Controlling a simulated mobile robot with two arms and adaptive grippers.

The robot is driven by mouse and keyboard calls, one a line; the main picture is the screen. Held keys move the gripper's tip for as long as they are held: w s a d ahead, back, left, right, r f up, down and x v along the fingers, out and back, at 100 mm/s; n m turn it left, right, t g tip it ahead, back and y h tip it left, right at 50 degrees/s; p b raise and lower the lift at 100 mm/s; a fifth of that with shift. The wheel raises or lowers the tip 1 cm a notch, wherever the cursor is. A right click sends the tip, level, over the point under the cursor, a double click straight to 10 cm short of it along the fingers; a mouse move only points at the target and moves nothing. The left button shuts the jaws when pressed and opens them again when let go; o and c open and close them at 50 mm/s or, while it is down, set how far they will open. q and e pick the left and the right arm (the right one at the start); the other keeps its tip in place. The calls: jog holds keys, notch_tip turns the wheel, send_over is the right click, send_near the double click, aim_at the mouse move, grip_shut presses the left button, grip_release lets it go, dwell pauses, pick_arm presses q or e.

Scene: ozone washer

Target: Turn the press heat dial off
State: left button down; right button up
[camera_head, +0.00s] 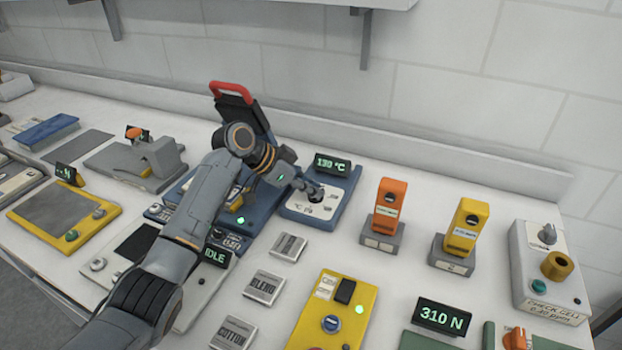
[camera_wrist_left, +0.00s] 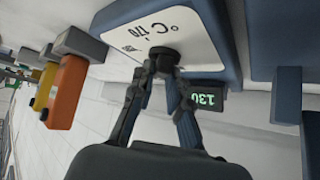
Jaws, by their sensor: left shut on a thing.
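The press heat dial (camera_wrist_left: 163,52) is a dark round knob on a white plate marked °C and 170, on a blue control box (camera_head: 327,222). My left gripper (camera_wrist_left: 164,68) is shut on the dial in the left wrist view. In the head view my left gripper (camera_head: 312,191) reaches the box from the left and partly covers the dial. A display (camera_head: 333,164) behind the dial reads 130 °C. The blue press with its raised red handle (camera_head: 230,89) stands left of the box, partly behind my arm. My right gripper is not in view.
Orange (camera_head: 389,205) and yellow (camera_head: 467,228) devices stand in grey holders to the right. Grey plates such as the BLEND plate (camera_head: 265,287) and a yellow box (camera_head: 335,315) lie in front. A wall runs along the back.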

pick_arm(q)
jog(key=n+t+y+p, duration=0.1)
jog(key=n+p, duration=0.1)
jog(key=p, duration=0.1)
jog(key=n+t+y+p, duration=0.1)
jog(key=n+t+p, duration=0.1)
jog(key=n+p, duration=0.1)
jog(key=n+t+y+p, duration=0.1)
jog(key=n+p, duration=0.1)
jog(key=p, duration=0.3)
jog(key=shift+s+d+r+n+t+y, duration=0.3)
jog(key=shift+s+n+y, duration=0.05)
jog(key=shift+n+y, duration=0.05)
jog(key=shift+f+n+t+y+p, duration=0.2)
jog(key=shift+n+t+y+p, duration=0.2)
jog(key=shift+n+y+p, duration=0.5)
jog(key=c, duration=1.3)
grip_release()
jog(key=shift+f, duration=0.1)
jog(key=v, duration=1.2)
jog(key=shift+a, duration=0.15)
